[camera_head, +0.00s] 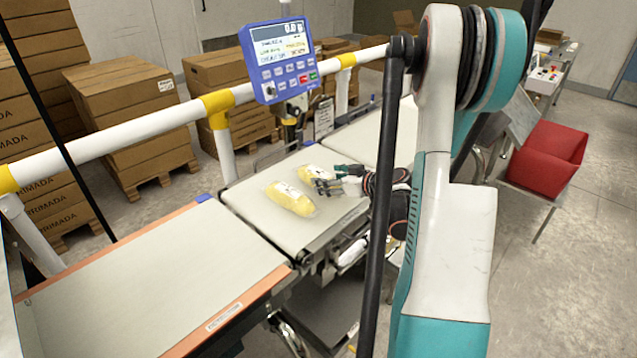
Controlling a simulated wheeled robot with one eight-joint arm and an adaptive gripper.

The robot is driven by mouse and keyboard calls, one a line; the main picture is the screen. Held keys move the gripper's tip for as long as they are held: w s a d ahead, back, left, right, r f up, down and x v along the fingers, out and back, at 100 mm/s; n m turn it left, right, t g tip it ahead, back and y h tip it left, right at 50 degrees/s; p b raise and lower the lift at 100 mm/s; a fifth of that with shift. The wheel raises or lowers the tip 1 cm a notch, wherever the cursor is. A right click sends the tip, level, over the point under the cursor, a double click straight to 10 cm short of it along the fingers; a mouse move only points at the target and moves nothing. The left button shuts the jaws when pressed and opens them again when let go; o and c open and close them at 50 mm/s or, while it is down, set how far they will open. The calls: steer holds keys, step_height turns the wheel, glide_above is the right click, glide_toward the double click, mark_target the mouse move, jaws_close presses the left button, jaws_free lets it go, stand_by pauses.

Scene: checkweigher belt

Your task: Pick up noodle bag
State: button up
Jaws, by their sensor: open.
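Two yellow noodle bags in clear wrap lie on the white weighing belt (258,216). The nearer noodle bag (290,199) lies flat at the middle of the belt. The farther noodle bag (316,174) lies behind it, with its right part partly covered by my gripper. My gripper (326,178) is open, with its fingers close to the farther bag and to the right of the nearer one. I cannot tell whether the fingers touch the farther bag. My arm comes in from the right.
A blue display panel (280,62) stands over the belt's far side, along a white and yellow rail (140,129). An empty orange-edged belt (150,285) lies at front left. A red bin (549,158) stands at right. Stacked cartons (125,100) stand behind the rail.

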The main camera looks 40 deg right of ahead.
steer(key=b+x, duration=0.1)
steer(key=x, duration=0.3)
steer(key=shift+f+b, duration=0.15)
steer(key=shift+b, duration=0.15)
steer(key=c, duration=1.3)
